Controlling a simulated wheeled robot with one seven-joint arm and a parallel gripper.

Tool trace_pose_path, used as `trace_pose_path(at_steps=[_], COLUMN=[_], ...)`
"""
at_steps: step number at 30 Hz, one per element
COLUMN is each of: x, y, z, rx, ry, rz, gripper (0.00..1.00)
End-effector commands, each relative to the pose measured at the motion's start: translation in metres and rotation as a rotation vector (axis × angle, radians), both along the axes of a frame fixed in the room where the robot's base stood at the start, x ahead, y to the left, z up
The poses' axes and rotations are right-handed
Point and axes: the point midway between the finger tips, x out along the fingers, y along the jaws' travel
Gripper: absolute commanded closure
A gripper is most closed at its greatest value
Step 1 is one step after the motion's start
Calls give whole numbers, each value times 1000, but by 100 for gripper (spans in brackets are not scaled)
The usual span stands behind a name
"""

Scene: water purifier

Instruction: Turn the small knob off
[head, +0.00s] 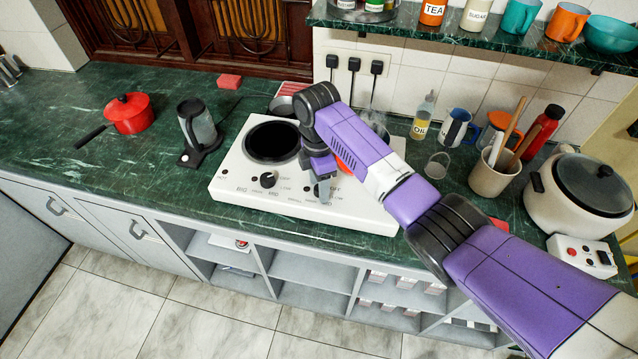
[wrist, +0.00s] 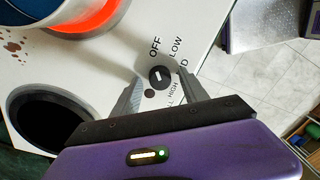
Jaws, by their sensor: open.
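The white two-burner stove (head: 235,180) stands on the green counter. The small knob (wrist: 160,77) is round and black with a short white mark, beside the printed words OFF, LOW and HIGH. In the wrist view it lies between the two fingers of my gripper (wrist: 161,90), one on each side; I cannot tell whether they touch it. In the head view my gripper (head: 322,187) points down over the stove's front right panel and mostly hides this knob. The gripper is open. The burner beside it glows orange (wrist: 95,22). The other knob (head: 268,180) is at the front left.
The left burner (head: 272,142) is dark. An oil bottle (head: 422,117), utensil crock (head: 490,178) and rice cooker (head: 580,195) are right.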

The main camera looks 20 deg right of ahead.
Motion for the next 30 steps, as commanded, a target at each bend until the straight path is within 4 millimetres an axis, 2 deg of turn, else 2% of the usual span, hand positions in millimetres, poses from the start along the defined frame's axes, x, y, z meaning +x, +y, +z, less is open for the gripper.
trace_pose_path(at_steps=[5,18,23,30], x=[1,4,4,4], y=[0,0,0,0], z=[6,69,77,78], rx=[1,0,0,0], ry=[-2,-2,-1,0], rz=[-1,0,1,0], gripper=[48,48,48,48])
